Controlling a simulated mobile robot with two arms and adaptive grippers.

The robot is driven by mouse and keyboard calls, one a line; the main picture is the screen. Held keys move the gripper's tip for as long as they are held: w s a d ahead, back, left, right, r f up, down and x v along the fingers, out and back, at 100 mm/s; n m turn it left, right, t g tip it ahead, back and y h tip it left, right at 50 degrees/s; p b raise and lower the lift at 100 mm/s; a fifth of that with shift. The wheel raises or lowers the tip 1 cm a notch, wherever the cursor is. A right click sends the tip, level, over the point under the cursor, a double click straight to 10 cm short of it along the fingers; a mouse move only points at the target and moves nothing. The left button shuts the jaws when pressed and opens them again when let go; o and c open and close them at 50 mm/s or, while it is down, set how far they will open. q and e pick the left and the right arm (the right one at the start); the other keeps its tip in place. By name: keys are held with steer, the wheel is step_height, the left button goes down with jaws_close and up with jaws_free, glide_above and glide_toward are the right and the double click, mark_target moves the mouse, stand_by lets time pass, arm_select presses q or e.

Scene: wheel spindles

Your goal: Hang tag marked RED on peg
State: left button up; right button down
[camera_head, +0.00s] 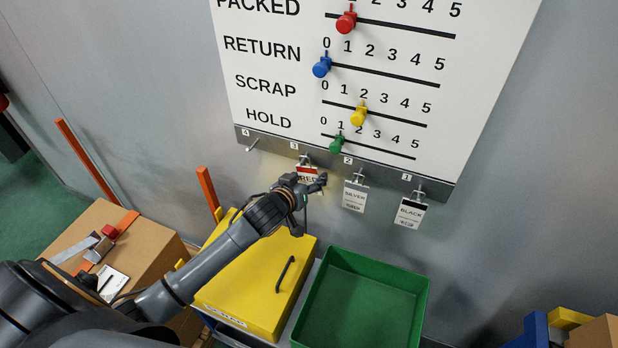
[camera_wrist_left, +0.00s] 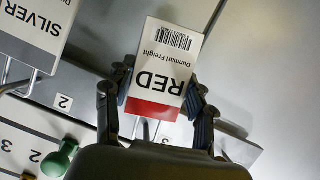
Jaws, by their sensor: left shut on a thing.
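The white RED tag (camera_head: 308,176), with a red band, is at the peg marked 3 (camera_head: 304,159) on the rail under the board. In the left wrist view the tag (camera_wrist_left: 166,62) shows its barcode and the words "Durnmarl Freight". My left gripper (camera_head: 313,187) is shut on the tag, with a finger at each side edge in the wrist view (camera_wrist_left: 163,84). Metal prongs show by the tag's red end, but I cannot tell whether its hole is around the peg. My right gripper is not in view.
The SILVER tag (camera_head: 355,195) hangs on peg 2 and the BLACK tag (camera_head: 410,212) on peg 1. Peg 4 (camera_head: 252,145) is bare. Below stand a yellow lidded box (camera_head: 240,290), an empty green bin (camera_head: 360,300) and a cardboard box (camera_head: 150,245).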

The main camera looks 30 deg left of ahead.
arm_select(q)
steer(key=o, duration=1)
steer(key=shift+s, duration=0.1)
